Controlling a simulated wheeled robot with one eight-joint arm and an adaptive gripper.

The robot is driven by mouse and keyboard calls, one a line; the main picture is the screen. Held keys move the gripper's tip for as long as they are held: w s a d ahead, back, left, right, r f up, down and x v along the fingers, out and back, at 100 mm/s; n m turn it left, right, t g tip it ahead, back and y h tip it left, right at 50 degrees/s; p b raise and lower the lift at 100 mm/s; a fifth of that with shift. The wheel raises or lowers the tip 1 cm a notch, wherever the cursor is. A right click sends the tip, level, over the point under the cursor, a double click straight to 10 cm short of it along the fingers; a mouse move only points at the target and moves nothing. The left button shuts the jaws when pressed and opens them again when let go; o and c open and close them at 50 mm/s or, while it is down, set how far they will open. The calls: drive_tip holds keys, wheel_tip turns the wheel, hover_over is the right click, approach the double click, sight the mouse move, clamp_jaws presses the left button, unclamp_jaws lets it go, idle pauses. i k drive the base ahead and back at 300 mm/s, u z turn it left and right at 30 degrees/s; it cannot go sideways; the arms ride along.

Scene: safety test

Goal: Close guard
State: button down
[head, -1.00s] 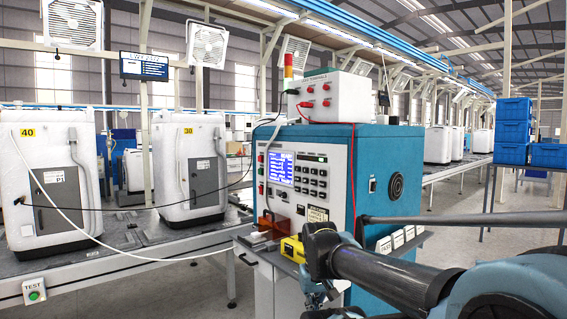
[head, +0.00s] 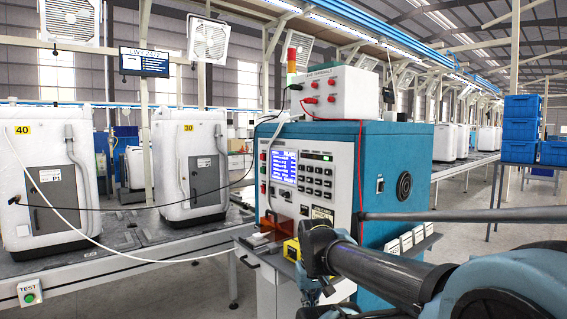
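A translucent orange-brown guard (head: 286,215) is at the foot of the teal test machine's front panel, above the small grey shelf (head: 268,255). A white piece (head: 262,239) lies on the shelf near the guard's left end. A yellow block (head: 291,249) stands at the right, just below the guard and beside my dark arm joint. My gripper (head: 312,290) points down at the lower centre, below and right of the guard. My arm covers most of it, so its opening and any contact are hidden.
The teal test machine (head: 385,170) carries a white terminal box (head: 335,92) with a red and yellow lamp. White appliances stand on the conveyor (head: 140,245) at left. Cables (head: 110,247) cross from them to the machine. Blue crates (head: 520,130) are stacked at right.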

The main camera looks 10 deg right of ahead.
sight(282, 225)
drive_tip(key=z, duration=1.15)
drive_tip(key=k, duration=0.9)
drive_tip(key=u, duration=1)
drive_tip(key=i, duration=1)
drive_tip(key=z, duration=0.05)
